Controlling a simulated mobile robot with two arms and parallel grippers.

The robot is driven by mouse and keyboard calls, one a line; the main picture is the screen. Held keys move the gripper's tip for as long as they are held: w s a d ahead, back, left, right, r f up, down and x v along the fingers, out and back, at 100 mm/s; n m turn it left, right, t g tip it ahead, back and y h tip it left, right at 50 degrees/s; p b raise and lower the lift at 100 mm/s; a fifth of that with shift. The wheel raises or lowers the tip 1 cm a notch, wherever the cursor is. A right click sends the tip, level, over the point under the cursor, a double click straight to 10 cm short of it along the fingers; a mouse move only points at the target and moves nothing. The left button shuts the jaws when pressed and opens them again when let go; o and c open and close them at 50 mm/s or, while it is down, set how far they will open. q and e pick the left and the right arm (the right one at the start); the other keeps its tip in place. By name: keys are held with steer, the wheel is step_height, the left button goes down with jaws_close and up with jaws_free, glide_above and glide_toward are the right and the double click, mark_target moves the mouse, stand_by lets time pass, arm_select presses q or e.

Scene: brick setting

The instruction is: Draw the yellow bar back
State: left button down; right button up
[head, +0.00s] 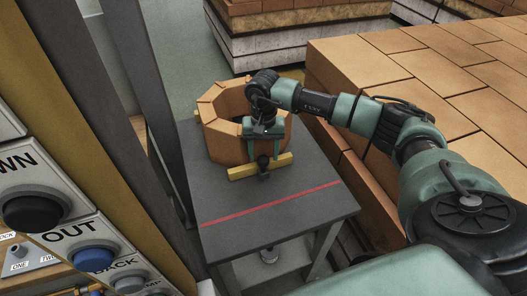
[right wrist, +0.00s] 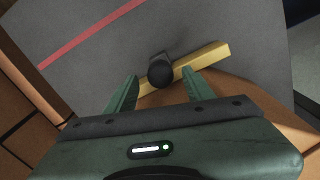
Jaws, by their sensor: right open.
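The yellow bar (head: 245,171) lies on the dark table (head: 270,229), in front of a ring of orange bricks (head: 218,137). A black knob (head: 263,165) stands at the bar's middle. My right gripper (head: 263,156) is over the bar at the knob, with its fingers apart. In the right wrist view the bar (right wrist: 208,55) runs slantwise, and the knob (right wrist: 160,70) shows between and just beyond the two green fingertips (right wrist: 160,76). I cannot tell whether the fingers touch the bar. My left gripper is not in view.
A red line (head: 270,204) crosses the table on the near side of the bar; the surface between is clear. A large brick stack (head: 420,70) stands at the right. A button panel (head: 60,225) and a grey post (head: 140,90) stand at the left.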

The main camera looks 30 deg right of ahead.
steer(key=shift+f, duration=0.45)
jaws_close()
steer(key=shift+w, duration=0.1)
stand_by(1.0)
